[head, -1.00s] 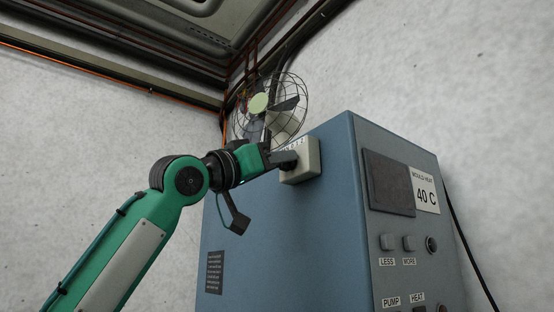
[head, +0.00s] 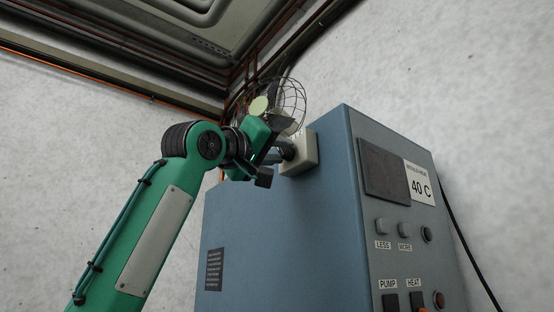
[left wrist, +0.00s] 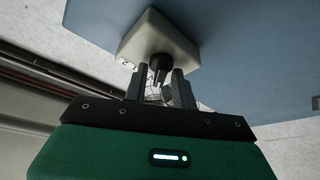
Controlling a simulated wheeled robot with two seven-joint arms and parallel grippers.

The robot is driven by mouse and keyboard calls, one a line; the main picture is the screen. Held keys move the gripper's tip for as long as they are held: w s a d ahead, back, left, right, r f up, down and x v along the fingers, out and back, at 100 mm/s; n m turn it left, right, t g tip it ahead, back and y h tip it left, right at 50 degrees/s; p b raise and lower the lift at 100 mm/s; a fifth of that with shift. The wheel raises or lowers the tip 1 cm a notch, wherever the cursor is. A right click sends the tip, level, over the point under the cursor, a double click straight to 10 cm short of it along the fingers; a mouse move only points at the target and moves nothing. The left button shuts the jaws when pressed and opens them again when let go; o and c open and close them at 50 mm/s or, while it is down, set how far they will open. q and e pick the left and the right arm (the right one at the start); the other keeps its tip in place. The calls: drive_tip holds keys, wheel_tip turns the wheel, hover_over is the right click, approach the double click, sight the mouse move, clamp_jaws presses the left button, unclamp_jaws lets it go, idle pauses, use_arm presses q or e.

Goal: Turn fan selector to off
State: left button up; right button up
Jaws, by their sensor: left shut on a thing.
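The fan selector is a cream box (head: 304,158) on the side of the blue cabinet, with a dark knob (head: 290,150) on its face. In the left wrist view the box (left wrist: 150,38) shows close up with the black knob (left wrist: 158,66) standing out from it. My left gripper (head: 284,152) is shut on the knob, and its fingers stand on both sides of it in the left wrist view (left wrist: 160,82). The gripper hides most of the box's markings, so I cannot read the setting. The fan (head: 284,103) with its wire cage is behind, partly covered by my gripper.
The blue cabinet (head: 270,235) fills the middle and right. Its front panel has a 40 C sign (head: 421,187), a dark screen (head: 386,170) and several labelled buttons. A black cable (head: 470,245) hangs at the right. Open space lies left of the cabinet.

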use_arm(q)
drive_tip(key=shift+n+y+b, duration=0.3)
drive_tip(key=shift+n+y, duration=0.3)
drive_tip(key=shift+n, duration=0.6)
drive_tip(key=shift+n+t, duration=0.3)
drive_tip(key=shift+n, duration=0.1)
drive_tip(key=shift+r+n+y, duration=0.1)
drive_tip(key=shift+n+y, duration=0.2)
drive_tip(key=o, duration=0.7)
drive_tip(key=shift+c, duration=0.2)
drive_tip(key=shift+a, duration=0.1)
